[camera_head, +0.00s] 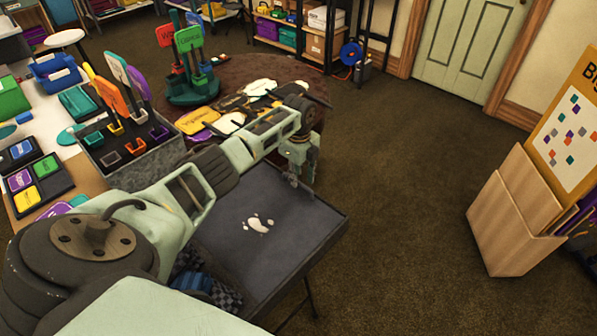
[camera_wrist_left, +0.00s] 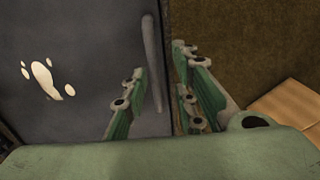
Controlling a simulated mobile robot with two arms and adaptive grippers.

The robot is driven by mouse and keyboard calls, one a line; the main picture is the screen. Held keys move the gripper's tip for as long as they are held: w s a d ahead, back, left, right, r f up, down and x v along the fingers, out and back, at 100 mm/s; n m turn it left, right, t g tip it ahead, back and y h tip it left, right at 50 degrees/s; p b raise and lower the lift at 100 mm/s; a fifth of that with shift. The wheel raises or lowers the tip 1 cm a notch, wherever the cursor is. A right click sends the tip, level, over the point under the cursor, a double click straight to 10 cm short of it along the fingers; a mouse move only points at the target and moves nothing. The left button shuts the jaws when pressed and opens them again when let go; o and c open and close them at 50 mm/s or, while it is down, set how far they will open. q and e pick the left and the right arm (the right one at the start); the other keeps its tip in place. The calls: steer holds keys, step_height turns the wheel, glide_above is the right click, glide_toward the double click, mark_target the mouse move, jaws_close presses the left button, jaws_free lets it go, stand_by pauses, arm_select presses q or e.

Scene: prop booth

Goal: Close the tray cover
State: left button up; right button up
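The tray cover (camera_head: 235,222) is a dark grey panel with a pale paw-print mark, below and in front of my left arm. A checkered surface (camera_head: 228,297) and a blue item show past its near left side; my arm hides much of that area. The cover's angle is hard to tell. In the left wrist view the cover (camera_wrist_left: 85,50) fills the left half, with a raised bar-like handle (camera_wrist_left: 152,60) near its right edge. My left gripper (camera_head: 300,183) is at the cover's far right edge. Its fingers (camera_wrist_left: 160,75) are apart, with the handle and cover edge seen between them. Contact is unclear.
A table (camera_head: 30,218) with a grey bin (camera_head: 150,170) of colored paddles stands at left. A wooden board stand (camera_head: 510,220) is at right. Brown carpet between is clear.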

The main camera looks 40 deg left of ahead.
steer(key=shift+w, duration=0.1)
arm_select(q)
steer(key=shift+s, duration=0.1)
step_height(320, 180, up, 12)
arm_select(e)
steer(key=shift+w+a, duration=0.1)
steer(key=shift+a, duration=0.05)
stand_by(0.4)
arm_select(q)
steer(key=shift+f, duration=0.1)
